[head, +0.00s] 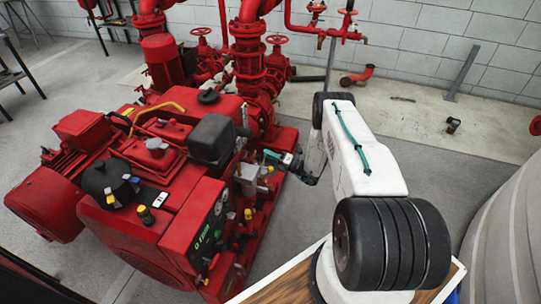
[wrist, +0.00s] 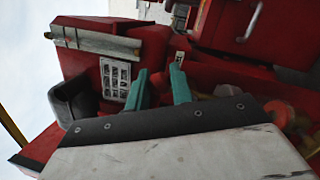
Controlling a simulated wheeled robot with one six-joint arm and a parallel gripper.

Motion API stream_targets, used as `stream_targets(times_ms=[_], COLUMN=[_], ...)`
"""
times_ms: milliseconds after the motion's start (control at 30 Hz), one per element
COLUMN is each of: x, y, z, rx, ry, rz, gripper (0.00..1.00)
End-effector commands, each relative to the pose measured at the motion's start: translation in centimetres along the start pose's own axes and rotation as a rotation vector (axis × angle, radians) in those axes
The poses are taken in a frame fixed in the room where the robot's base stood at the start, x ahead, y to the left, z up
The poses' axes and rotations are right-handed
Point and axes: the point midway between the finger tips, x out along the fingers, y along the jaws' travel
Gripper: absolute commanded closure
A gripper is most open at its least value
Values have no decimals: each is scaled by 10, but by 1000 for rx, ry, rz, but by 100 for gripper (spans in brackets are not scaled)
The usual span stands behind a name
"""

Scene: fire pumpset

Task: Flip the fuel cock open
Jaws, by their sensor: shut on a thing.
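The red engine pumpset (head: 165,225) fills the left of the head view. My gripper (head: 272,156) reaches its right side, low beside the pump end, with teal fingertips against the machine. In the wrist view my gripper (wrist: 160,82) shows two teal fingers with a narrow gap between them. They are shut on a small part in that gap, at the place of the fuel cock. The fuel cock is mostly hidden by the fingers and the gripper body, and I cannot tell its handle's angle.
A pale label plate (wrist: 115,79) and a black rounded part (wrist: 72,103) lie left of the fingers in the wrist view. A round red-orange part (wrist: 279,113) is at right. Grey floor (head: 300,205) is clear beside the pumpset; a large pale tank (head: 510,235) stands at right.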

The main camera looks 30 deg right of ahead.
Motion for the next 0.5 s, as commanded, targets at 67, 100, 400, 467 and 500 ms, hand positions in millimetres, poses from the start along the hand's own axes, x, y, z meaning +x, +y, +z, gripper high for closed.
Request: stream_targets(times_ms=[67, 100, 400, 467, 500], x=[-1, -1, -1, -1, -1], y=[2, 3, 7, 7, 7], z=[-2, -2, -6, -7, -7], rx=[-47, -69, -178, -187, -193], ry=[4, 7, 19, 21, 21], rz=[8, 12, 29, 30, 31], gripper=[100, 100, 100, 100, 100])
